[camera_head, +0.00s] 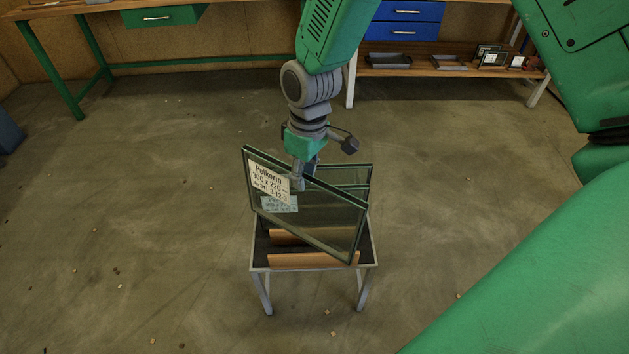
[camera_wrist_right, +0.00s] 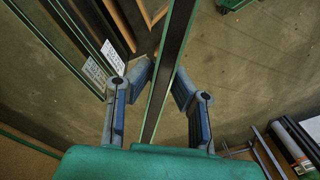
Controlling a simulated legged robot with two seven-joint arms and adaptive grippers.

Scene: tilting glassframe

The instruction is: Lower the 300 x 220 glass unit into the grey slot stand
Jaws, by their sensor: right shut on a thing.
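The glass unit (camera_head: 325,220) is a clear pane with dark edges and a white label reading "300 x 220". It hangs tilted, its right end lower, above the slot stand (camera_head: 258,268). The stand has a dark top, pale grey legs and wooden strips. My right gripper (camera_head: 298,184) is shut on the unit's top edge. In the right wrist view the unit (camera_wrist_right: 168,75) runs edge-on between the fingers (camera_wrist_right: 158,88). Whether its lower right corner touches the stand cannot be told. My left gripper is out of view.
Another glass pane (camera_head: 352,174) stands behind the held unit; panes with labels (camera_wrist_right: 92,72) show at left in the wrist view. A green-legged bench (camera_head: 50,70) and a shelf (camera_head: 425,72) with trays and small frames stand at the back. The floor around is mostly clear.

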